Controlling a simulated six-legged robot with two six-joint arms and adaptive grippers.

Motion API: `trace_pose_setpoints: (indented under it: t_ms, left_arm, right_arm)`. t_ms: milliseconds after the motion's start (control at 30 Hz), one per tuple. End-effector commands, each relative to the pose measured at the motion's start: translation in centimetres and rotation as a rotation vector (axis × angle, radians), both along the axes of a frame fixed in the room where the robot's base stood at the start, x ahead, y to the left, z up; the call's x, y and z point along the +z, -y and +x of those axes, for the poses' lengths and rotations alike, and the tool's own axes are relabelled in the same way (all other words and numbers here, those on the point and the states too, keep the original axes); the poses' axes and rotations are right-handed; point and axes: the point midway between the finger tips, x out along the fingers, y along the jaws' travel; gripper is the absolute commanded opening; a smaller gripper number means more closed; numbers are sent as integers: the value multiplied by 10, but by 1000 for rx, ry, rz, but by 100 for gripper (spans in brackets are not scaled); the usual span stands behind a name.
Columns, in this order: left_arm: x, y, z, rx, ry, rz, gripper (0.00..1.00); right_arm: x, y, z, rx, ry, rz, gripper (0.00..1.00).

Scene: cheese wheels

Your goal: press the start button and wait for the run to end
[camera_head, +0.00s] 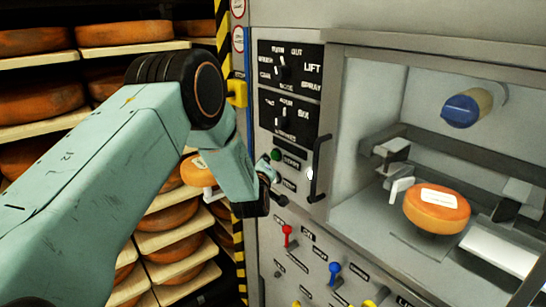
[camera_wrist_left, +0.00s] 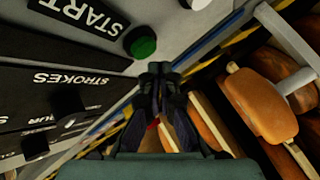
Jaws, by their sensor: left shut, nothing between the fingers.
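The green start button (camera_head: 275,155) sits on the grey machine panel beside a black START label (camera_head: 291,161). In the left wrist view the green button (camera_wrist_left: 140,42) is just beyond and slightly left of my fingertips, with a visible gap in the picture. My left gripper (camera_wrist_left: 155,68) is shut and empty. In the head view my left gripper (camera_head: 274,194) is at the panel below the button, partly hidden by its own wrist. An orange cheese wheel (camera_head: 437,210) with a white label sits inside the machine's open bay. My right gripper is not in view.
A black handle (camera_head: 318,170) stands out right of the button. Black knob panels (camera_head: 290,68) are above, red (camera_head: 287,232) and blue (camera_head: 334,270) levers below. Shelves of cheese wheels (camera_head: 37,102) stand at left. Another cheese (camera_wrist_left: 262,105) is close right of the gripper in the wrist view.

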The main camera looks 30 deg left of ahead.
Motion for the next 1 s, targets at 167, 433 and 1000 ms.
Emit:
trace_pose_setpoints:
  t_ms: [167, 433, 1000]
  left_arm:
    - [0, 0, 0, 0, 0, 0, 0]
    - [0, 0, 0, 0, 0, 0, 0]
    - [1, 3, 7, 1, 1, 0, 0]
  right_arm:
    - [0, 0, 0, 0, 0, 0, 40]
    - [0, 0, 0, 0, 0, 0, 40]
    - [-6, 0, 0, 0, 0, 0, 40]
